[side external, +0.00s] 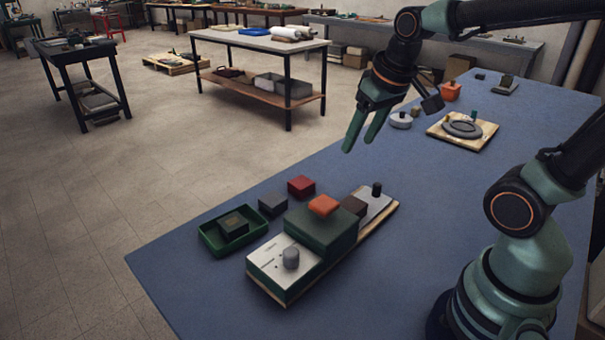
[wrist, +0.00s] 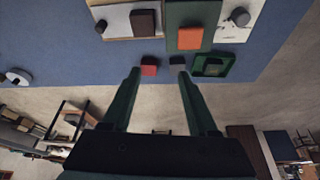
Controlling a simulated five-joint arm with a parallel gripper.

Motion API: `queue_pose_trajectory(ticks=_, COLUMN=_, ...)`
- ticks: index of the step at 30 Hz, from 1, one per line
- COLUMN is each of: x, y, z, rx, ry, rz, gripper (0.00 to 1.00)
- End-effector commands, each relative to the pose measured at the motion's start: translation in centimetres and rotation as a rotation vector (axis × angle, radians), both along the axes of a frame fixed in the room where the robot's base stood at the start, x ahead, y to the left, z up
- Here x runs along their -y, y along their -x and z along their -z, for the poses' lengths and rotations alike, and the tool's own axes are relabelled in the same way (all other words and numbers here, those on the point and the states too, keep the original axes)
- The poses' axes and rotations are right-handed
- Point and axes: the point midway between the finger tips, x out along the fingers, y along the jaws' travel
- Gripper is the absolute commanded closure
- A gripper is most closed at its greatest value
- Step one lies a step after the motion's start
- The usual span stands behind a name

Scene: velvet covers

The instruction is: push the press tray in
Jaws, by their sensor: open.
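The press stands on the blue table with a green body (side external: 322,231), an orange block (side external: 323,205) on top and a white panel with a grey knob (side external: 291,257). Its pale tray (side external: 374,204) sticks out at the far right end, with a black knob (side external: 376,189) at its outer end. A dark brown block (side external: 354,206) sits on the tray beside the green body. In the wrist view the tray (wrist: 118,18) shows at the top left, partly cut off. My gripper (side external: 358,147) is open and empty, high above the table, apart from the press; its fingers (wrist: 158,72) show spread.
A red block (side external: 301,186), a grey block (side external: 272,204) and a green bin (side external: 206,233) holding a dark block lie along the press's left side. A round fixture on a board (side external: 478,142) and a white disc (side external: 400,121) stand farther back. The table right of the press is clear.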

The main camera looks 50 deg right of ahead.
Motion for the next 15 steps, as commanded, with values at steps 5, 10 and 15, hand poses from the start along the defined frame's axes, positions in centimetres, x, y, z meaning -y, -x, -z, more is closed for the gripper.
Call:
queue_pose_trajectory(ticks=5, x=4.9, y=-2.1, z=1.9, rx=-0.119, ry=-0.028, rz=0.144, gripper=0.41)
queue_pose_trajectory(ticks=10, x=9.7, y=-3.4, z=4.5, rx=-0.219, ry=-0.066, rz=0.27, gripper=0.41)
queue_pose_trajectory(ticks=15, x=13.8, y=-3.7, z=7.2, rx=-0.296, ry=-0.103, rz=0.37, gripper=0.41)
